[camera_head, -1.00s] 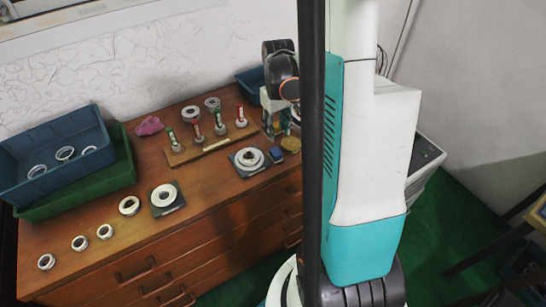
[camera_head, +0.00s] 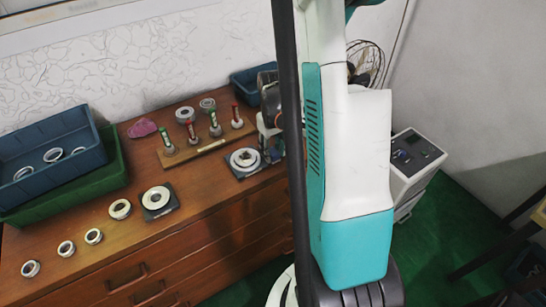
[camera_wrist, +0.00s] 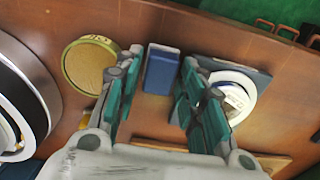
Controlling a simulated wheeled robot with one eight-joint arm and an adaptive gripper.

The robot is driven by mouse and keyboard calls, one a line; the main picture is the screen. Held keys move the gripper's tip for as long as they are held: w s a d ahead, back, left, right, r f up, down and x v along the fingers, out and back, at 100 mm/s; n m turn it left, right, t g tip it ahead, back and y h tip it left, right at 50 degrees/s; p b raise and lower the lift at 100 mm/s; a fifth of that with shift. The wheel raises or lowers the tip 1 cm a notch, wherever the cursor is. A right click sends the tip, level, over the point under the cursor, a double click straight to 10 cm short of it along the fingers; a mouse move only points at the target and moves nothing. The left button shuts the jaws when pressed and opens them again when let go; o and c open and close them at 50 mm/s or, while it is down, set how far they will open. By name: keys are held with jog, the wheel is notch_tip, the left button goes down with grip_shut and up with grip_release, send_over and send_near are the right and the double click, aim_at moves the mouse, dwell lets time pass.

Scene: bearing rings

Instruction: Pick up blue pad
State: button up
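The blue pad (camera_wrist: 161,69) is a small dark blue block on the brown wooden top in the wrist view. My gripper (camera_wrist: 162,60) is open, with one green-and-grey finger on each side of the pad. Gaps show between the pad and both fingers, and the height of the fingertips above the top is hard to tell. In the head view my gripper (camera_head: 268,138) is low over the right end of the dresser, partly behind my dark column, and the pad cannot be made out clearly.
A round yellow-gold piece (camera_wrist: 88,64) lies left of the fingers. A white ring on a dark plate (camera_wrist: 232,92) is close on the right, and a large ring (camera_wrist: 25,95) is far left. In the head view, a wooden rack (camera_head: 208,147) holds red and green-topped pegs.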

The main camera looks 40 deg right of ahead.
aim_at(273, 151)
jog(key=shift+r, duration=0.1)
jog(key=shift+c, duration=0.3)
jog(key=c, duration=0.7)
jog(key=shift+c, duration=0.2)
notch_tip(273, 151, up, 20)
jog(key=p, duration=0.7)
